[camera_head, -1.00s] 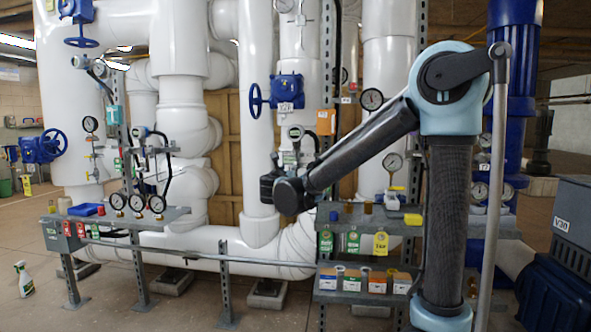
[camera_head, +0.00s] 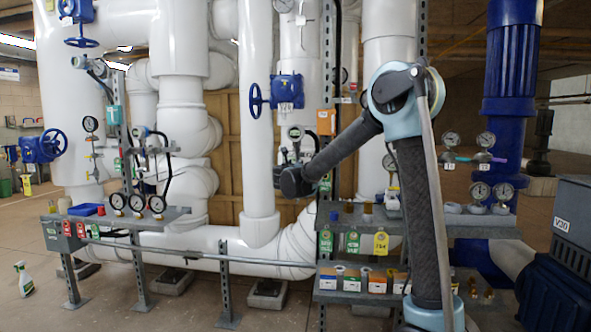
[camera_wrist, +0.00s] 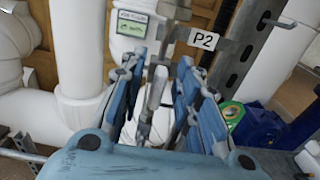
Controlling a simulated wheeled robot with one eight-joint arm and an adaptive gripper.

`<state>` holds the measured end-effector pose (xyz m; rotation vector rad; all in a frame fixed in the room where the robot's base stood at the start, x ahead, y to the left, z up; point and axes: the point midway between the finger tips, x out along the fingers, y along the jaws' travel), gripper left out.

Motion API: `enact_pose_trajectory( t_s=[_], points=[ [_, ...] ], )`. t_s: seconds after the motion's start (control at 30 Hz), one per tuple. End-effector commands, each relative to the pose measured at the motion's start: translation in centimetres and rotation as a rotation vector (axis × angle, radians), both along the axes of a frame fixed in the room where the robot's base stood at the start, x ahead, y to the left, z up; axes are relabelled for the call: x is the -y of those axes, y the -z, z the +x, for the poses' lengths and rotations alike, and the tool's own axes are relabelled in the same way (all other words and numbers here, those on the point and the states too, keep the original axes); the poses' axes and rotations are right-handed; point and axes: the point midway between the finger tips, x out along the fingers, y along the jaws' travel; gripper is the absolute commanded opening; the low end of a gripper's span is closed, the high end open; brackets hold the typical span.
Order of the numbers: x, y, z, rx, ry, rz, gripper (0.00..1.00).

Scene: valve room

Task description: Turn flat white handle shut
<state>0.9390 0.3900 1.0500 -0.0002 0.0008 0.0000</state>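In the wrist view, my gripper (camera_wrist: 160,88) has its blue fingers apart. A flat, whitish handle (camera_wrist: 155,92) points towards me in the space between them, with a narrow gap seen on both sides. The handle's far end, by the white pipe, is partly hidden by the fingers.
A P2 tag (camera_wrist: 204,41) hangs right of the fingers, by a grey upright post (camera_wrist: 240,50). A blue valve wheel (camera_head: 256,98) is above and left of my wrist. A grey shelf (camera_head: 468,231) with gauges and tags stands at the right. Large white pipes are close behind.

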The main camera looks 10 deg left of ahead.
Motion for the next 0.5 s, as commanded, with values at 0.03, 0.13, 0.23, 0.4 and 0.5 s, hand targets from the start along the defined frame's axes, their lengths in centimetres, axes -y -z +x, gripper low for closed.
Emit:
enact_pose_trajectory(
  t_s=[0.03,0.13,0.23,0.4,0.5],
  points=[
    [0.03,0.01,0.37,0.0,0.001,0.0,0.3],
    [0.02,0.01,0.71,0.0,0.0,0.0,0.3],
    [0.01,0.0,0.79,0.0,0.0,0.0,0.3],
    [0.0,0.0,0.76,0.0,0.0,0.0,0.3],
    [0.0,0.0,0.75,0.0,0.0,0.0,0.07]
  ],
)
